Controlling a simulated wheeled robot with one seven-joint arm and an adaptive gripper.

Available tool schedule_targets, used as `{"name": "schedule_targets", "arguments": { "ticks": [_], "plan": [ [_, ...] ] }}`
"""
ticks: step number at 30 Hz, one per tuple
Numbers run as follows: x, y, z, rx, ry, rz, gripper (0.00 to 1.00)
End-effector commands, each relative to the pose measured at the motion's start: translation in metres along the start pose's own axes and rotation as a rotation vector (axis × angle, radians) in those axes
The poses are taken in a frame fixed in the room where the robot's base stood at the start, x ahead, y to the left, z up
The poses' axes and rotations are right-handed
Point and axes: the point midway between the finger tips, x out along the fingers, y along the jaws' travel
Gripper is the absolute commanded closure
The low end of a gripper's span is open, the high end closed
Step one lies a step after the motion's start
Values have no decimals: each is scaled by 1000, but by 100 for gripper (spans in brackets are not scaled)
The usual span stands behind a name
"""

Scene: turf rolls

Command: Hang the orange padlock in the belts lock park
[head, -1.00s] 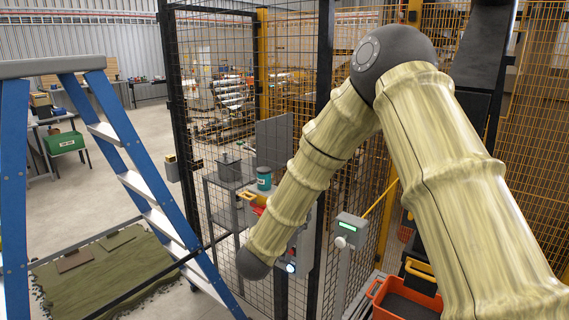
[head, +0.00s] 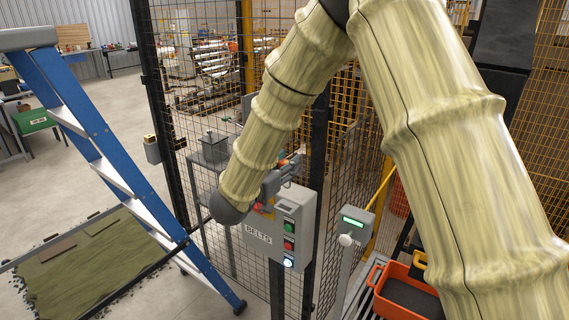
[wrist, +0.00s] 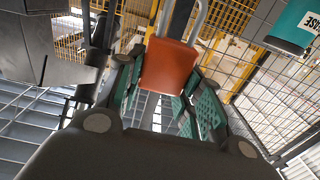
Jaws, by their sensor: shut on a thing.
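The orange padlock (wrist: 168,68) is in my gripper (wrist: 166,88), between green-padded fingers, with its grey shackle pointing up in the wrist view. In the head view my gripper (head: 284,176) is just above the grey box (head: 303,222) labelled BELTS, at its upper left. The box carries a green button, a red button and a lit blue-white one on its right side. Red and yellow parts show at the box's upper left, partly behind my arm. I cannot make out the lock park, or whether the padlock touches anything.
Wire mesh fencing and a dark post stand behind the box. A grey pedestal box (head: 352,225) with a green display stands to its right. A blue ladder (head: 95,150) is at left. A teal container (wrist: 292,24) is at upper right in the wrist view.

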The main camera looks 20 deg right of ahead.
Motion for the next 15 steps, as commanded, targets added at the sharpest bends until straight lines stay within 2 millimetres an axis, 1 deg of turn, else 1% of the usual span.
{"name": "schedule_targets", "arguments": {
  "ticks": [4,6,11,15],
  "plan": [
    [6,-9,5,-5,-4,7,90],
    [8,-11,11,-7,-7,8,90],
    [11,-12,22,-9,-9,9,90],
    [10,-10,30,-8,-8,11,90]
  ]
}}
